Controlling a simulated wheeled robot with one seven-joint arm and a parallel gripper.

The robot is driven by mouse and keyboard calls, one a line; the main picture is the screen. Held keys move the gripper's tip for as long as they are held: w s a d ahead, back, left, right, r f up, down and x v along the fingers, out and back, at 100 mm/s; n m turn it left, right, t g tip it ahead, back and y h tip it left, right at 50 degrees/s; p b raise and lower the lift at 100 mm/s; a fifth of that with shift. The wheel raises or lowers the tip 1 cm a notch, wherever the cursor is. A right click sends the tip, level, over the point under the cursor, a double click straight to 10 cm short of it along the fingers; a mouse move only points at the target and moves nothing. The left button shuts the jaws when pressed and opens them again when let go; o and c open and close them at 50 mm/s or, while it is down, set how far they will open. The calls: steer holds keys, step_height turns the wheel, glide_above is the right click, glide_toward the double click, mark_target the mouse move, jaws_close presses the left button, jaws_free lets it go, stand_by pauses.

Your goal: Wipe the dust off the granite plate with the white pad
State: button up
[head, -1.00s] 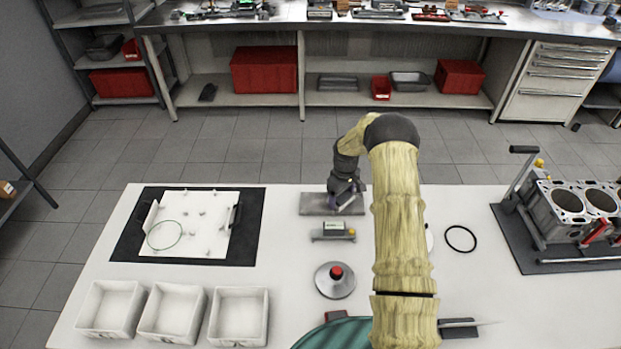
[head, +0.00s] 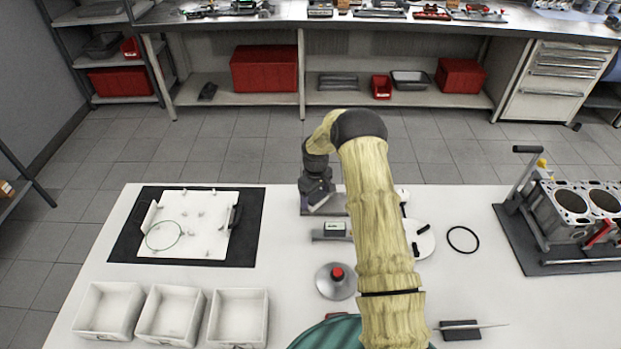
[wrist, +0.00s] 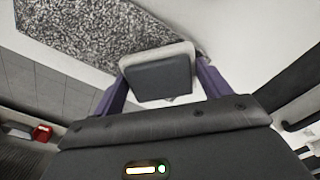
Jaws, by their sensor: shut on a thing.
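The granite plate (head: 338,207) lies at the back middle of the white table, partly behind my gripper. Its speckled grey surface fills the upper left of the wrist view (wrist: 95,28). My gripper (head: 318,203) is over the plate's left part in the head view. In the wrist view its purple fingers (wrist: 160,82) are shut on the pad, which has a white rim (wrist: 180,50) and a dark grey back. The pad is at the plate's edge in that view; whether it touches is unclear. I cannot clearly make out dust.
A small instrument box (head: 331,232) stands just in front of the plate, with a red-knobbed metal disc (head: 336,282) nearer. Three white bins (head: 238,316) and a white board (head: 200,240) are left. An engine block (head: 575,215) is right, past a black ring (head: 462,239).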

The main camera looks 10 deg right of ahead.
steer(key=shift+a, duration=0.5)
step_height(320, 180, up, 4)
steer(key=shift+r+p, duration=0.1)
steer(key=shift+p, duration=0.85)
steer(key=shift+w+r+p, duration=0.2)
steer(key=shift+r+p, duration=0.65)
steer(key=shift+r, duration=0.6)
steer(key=shift+s+d+r, duration=0.15)
steer(key=shift+d+r, duration=0.05)
steer(key=shift+r, duration=0.3)
steer(key=shift+a, duration=0.1)
steer(key=shift+a, duration=0.15)
